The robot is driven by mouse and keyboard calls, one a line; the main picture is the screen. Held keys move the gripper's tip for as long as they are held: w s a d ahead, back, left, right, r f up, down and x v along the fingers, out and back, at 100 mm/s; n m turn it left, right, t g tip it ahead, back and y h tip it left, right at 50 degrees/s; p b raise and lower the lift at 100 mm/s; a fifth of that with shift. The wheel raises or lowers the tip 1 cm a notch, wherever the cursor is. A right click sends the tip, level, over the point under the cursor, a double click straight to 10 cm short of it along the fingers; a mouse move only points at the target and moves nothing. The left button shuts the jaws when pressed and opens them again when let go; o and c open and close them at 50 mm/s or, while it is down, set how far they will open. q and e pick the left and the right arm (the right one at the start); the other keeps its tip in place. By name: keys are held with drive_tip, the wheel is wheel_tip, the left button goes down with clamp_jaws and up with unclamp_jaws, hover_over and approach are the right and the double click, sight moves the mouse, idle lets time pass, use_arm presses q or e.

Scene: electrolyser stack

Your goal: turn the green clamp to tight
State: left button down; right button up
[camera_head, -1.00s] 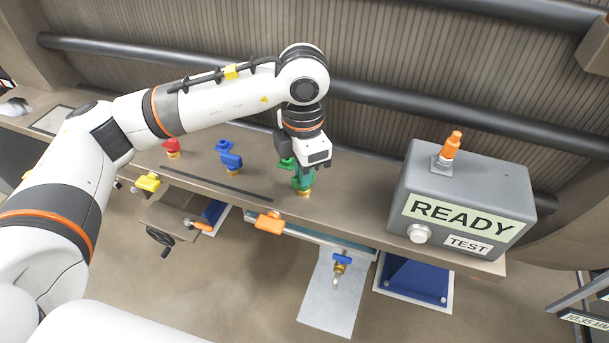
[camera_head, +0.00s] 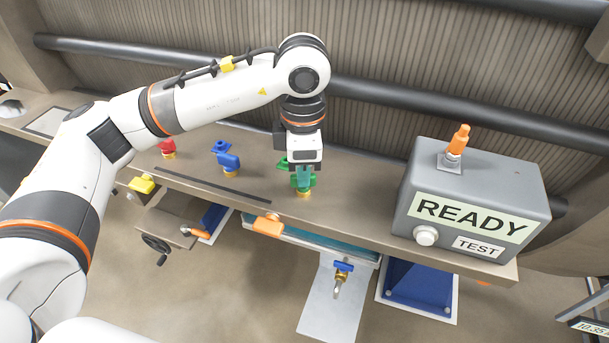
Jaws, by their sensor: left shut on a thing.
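The green clamp (camera_head: 311,181) stands upright on a brass-coloured base on the brown bench, right of the blue clamp. My left gripper (camera_head: 303,176) points down over it and is shut on its upper part. The fingers and the gripper body hide much of the clamp's top; a green piece shows to the left of the fingers. My right gripper is not in view.
A blue clamp (camera_head: 229,160) and a red clamp (camera_head: 168,148) stand to the left on the bench (camera_head: 345,198). A grey box (camera_head: 480,188) reading READY, with an orange-topped fitting, stands at the right. A dark pipe runs behind.

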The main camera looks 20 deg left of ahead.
use_arm(q)
drive_tip(key=shift+f+m+b, duration=0.15)
drive_tip(key=shift+m+b, duration=0.4)
drive_tip(key=shift+m, duration=0.35)
drive_tip(key=shift+m+b, duration=0.55)
drive_tip(key=shift+m, duration=0.15)
drive_tip(key=shift+m+b, duration=0.3)
drive_tip(key=shift+m, duration=0.3)
drive_tip(key=c, duration=1.3)
unclamp_jaws()
drive_tip(key=shift+r, duration=0.2)
